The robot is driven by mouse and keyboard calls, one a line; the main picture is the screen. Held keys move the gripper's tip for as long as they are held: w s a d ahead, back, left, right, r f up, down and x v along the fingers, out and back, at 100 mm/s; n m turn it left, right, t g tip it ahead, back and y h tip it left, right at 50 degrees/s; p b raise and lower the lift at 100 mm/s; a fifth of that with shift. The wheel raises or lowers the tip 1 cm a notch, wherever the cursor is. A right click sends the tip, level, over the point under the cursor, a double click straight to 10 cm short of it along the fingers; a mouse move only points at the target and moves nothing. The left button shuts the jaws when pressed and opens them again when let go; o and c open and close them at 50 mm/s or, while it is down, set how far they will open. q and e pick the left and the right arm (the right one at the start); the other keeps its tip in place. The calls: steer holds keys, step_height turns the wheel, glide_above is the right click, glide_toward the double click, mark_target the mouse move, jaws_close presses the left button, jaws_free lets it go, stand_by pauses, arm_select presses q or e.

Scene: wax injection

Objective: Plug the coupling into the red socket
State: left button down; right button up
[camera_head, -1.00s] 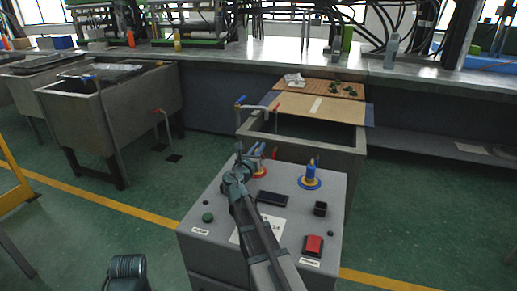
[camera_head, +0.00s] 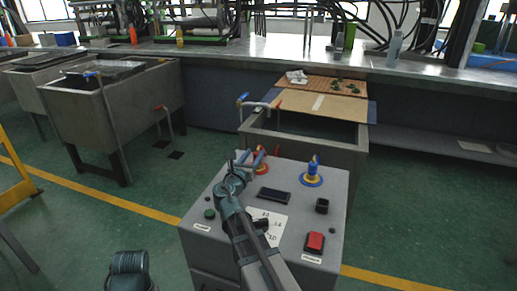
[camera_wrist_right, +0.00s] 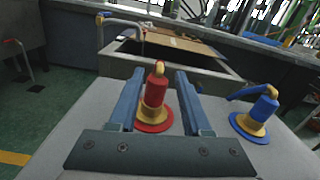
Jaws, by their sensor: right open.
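A red coupling (camera_wrist_right: 157,82) with a gold collar stands upright at the red socket (camera_wrist_right: 152,122), whose red disc lies on top of the grey machine box. In the head view the red socket (camera_head: 261,168) is partly hidden by my right gripper. My right gripper (camera_wrist_right: 157,80) is open, with one blue-grey finger on each side of the red coupling. It also shows in the head view (camera_head: 250,156). I cannot tell whether the fingers touch the coupling.
A blue coupling (camera_head: 313,167) stands on a blue disc right of the red socket. A grey tank (camera_head: 345,150) stands close behind.

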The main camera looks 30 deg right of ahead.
steer(key=v, duration=0.6)
steer(key=shift+s+a, duration=0.1)
steer(key=shift+a, duration=0.1)
steer(key=shift+s+a, duration=0.1)
stand_by(0.4)
